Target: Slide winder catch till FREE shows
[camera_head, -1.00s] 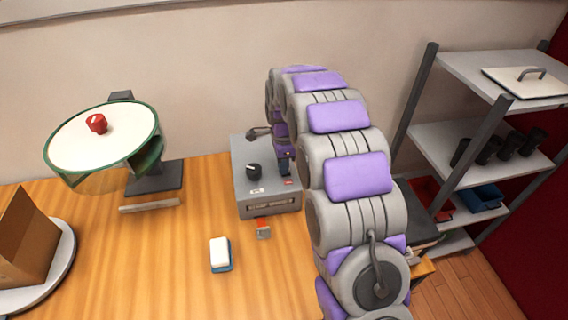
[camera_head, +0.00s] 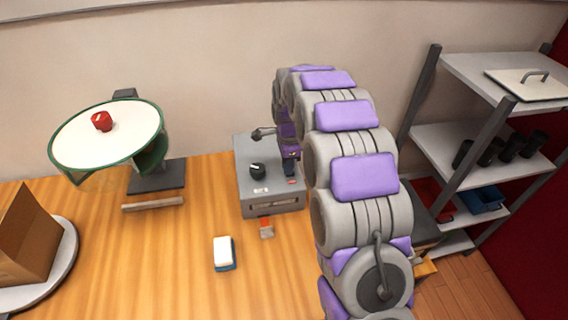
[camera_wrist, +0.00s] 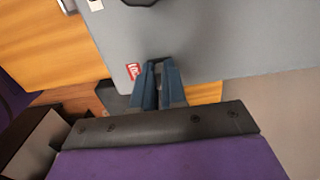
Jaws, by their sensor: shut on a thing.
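The strap winder is a grey box (camera_head: 256,203) on the wooden table, with a black knob on top. A small red label with pale marks (camera_wrist: 132,70) is on its top near the right edge; I cannot read the marks. My gripper (camera_head: 290,166) reaches down to the right part of the box top, beside that label. In the wrist view the blue fingers (camera_wrist: 158,68) are close together at the box edge, shut on the winder catch. The catch itself is hidden between and behind the fingers.
A crank handle (camera_head: 262,133) sticks out at the box's back. A red-and-grey strap end (camera_head: 266,228) hangs at its front. A white-and-blue block (camera_head: 224,253) lies nearer.

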